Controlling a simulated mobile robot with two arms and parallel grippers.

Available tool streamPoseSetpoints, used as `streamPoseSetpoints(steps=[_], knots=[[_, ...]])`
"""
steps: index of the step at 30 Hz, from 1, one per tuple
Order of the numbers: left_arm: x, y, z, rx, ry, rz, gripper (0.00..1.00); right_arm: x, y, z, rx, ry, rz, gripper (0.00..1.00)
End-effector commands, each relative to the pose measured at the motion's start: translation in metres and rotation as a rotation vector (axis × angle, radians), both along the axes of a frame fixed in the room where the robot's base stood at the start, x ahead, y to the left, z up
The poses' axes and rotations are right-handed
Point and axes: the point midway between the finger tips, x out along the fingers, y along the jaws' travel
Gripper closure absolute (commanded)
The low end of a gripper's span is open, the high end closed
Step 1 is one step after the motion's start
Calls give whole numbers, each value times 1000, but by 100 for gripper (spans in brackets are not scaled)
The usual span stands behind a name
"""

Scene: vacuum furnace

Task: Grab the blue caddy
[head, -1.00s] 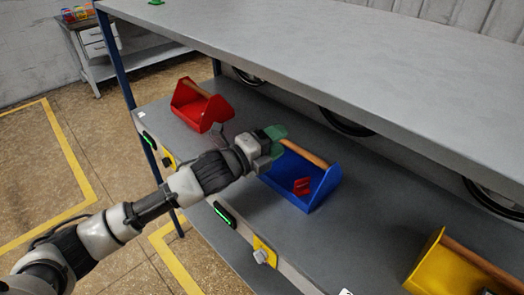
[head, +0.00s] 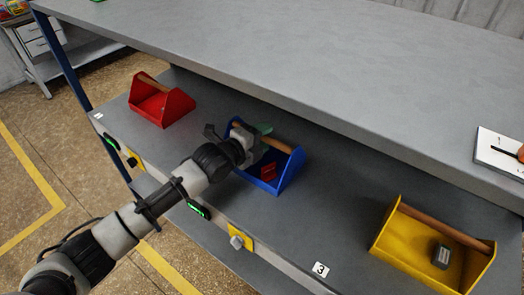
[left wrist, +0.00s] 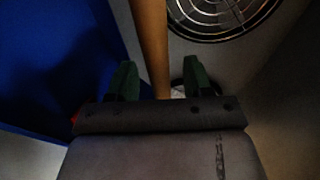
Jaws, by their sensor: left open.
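The blue caddy (head: 291,176) sits on the lower shelf, with a wooden bar handle (head: 278,144) across its top and a small red item (head: 268,172) inside. My left gripper (head: 262,130) is at the left part of the handle and hides that end of the caddy. In the left wrist view, the green fingertips (left wrist: 160,78) are apart, one on each side of the wooden handle (left wrist: 152,35). The blue wall (left wrist: 60,60) lies to the left there. Whether a finger touches the handle cannot be told. My right gripper is not in view.
A red caddy (head: 161,102) stands to the left and a yellow caddy (head: 425,248) with a grey block to the right, on the same shelf (head: 340,195). The upper shelf (head: 300,60) overhangs behind the blue caddy. Bare shelf lies between the caddies.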

Motion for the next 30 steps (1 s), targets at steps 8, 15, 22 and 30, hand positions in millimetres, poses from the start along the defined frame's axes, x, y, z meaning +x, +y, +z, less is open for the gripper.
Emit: streamPoseSetpoints(steps=[8, 15, 22, 30], knots=[[15, -14, -4, -1, 0, 0, 49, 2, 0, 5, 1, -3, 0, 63], [15, -14, -4, -1, -1, 0, 55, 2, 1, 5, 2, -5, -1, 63], [15, -13, -4, -1, -1, 0, 91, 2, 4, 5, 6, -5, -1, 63], [15, -13, -4, -1, 1, 0, 100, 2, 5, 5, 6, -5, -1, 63]])
